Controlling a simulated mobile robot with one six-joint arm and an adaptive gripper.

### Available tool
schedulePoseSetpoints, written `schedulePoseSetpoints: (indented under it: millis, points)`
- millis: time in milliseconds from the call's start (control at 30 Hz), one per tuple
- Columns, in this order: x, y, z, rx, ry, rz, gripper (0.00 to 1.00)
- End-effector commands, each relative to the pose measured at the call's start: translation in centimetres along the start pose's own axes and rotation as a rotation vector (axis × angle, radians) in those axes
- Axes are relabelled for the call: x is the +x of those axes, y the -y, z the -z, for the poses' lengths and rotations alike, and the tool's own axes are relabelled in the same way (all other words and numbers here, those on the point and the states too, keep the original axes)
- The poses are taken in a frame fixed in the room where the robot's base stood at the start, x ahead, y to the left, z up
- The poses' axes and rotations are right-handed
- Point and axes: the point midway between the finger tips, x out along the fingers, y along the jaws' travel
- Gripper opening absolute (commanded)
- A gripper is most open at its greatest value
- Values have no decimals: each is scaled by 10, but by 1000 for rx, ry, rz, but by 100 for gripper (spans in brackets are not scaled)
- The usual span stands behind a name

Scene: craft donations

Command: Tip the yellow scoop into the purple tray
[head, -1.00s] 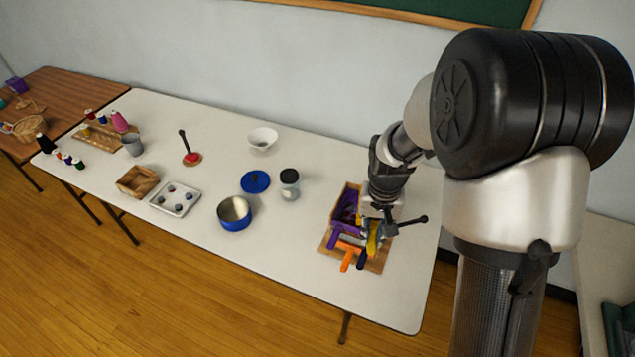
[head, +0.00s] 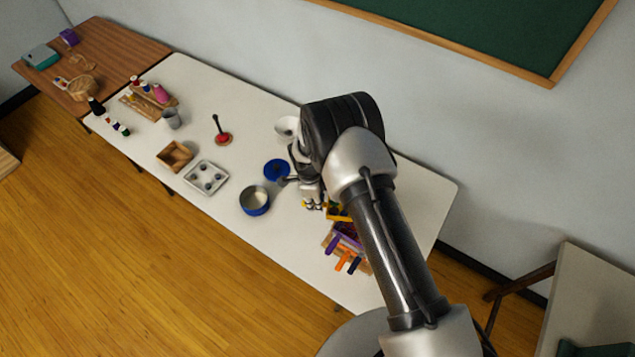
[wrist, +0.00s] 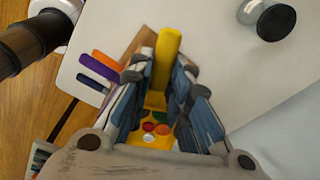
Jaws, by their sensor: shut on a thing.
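My gripper (head: 314,201) is shut on the yellow scoop (head: 337,212). In the wrist view, the scoop's yellow handle (wrist: 167,52) runs up between the fingers. Its bowl holds several small round pieces, red, green, orange and pale. The scoop is held near the far end of a dark purple open tray (head: 349,230) on the right part of the white table. My arm hides part of this area, and I cannot tell the scoop's exact height or whether it is over the tray.
Orange (head: 344,259), purple and dark blue handles lie at the near end of the tray. A blue pot (head: 254,202), a blue lid (head: 277,169) and a pale muffin tin (head: 206,177) stand to the left. A lidded jar (wrist: 273,20) shows in the wrist view.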

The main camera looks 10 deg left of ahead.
Motion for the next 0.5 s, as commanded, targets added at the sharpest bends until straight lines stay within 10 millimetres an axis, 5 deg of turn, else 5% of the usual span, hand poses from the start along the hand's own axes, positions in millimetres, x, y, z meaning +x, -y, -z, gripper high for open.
schedulePoseSetpoints:
  millis: [500]
  points:
    - [1, -10, -16, 120, 28, -16, 0]
